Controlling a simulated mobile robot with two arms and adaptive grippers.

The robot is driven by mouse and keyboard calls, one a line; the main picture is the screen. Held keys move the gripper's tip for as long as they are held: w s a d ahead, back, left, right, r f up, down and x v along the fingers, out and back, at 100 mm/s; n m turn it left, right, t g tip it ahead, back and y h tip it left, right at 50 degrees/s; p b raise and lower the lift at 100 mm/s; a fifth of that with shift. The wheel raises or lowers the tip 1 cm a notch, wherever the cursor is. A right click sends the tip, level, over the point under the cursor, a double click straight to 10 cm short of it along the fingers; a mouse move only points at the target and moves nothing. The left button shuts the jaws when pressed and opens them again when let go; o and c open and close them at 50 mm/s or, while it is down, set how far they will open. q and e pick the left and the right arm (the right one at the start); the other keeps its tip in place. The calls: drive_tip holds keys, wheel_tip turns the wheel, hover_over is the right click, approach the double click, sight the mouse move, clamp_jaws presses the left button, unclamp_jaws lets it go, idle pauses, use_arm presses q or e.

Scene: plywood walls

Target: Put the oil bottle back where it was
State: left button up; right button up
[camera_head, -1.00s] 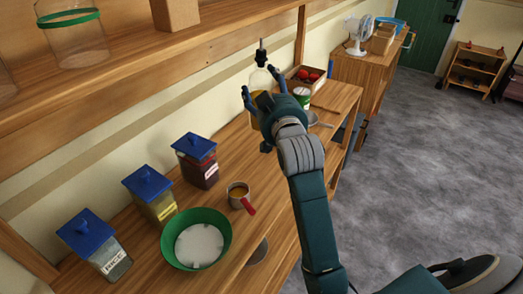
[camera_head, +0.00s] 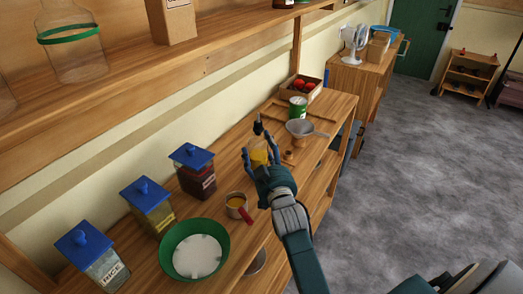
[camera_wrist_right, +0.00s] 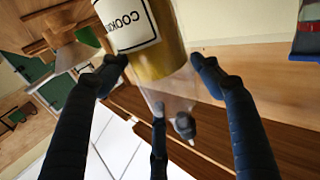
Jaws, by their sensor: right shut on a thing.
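The oil bottle (camera_head: 258,152) holds yellow oil and has a dark pourer on top. It is in the middle of the head view, over the wooden counter (camera_head: 232,186), right of the dark red jar. My right gripper (camera_head: 258,168) is shut on it, its fingers around the bottle. In the right wrist view the bottle (camera_wrist_right: 157,60) is between the fingers (camera_wrist_right: 160,68), with a white label reading "COOKI". Whether its base touches the counter is hidden. My left gripper is not in view.
Jars with blue lids (camera_head: 192,158) line the wall side. A small cup with a red handle (camera_head: 238,205) and a green bowl (camera_head: 175,275) stand nearer.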

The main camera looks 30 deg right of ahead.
idle(0.3)
drive_tip(key=o, duration=1.8)
drive_tip(key=shift+f, duration=0.15)
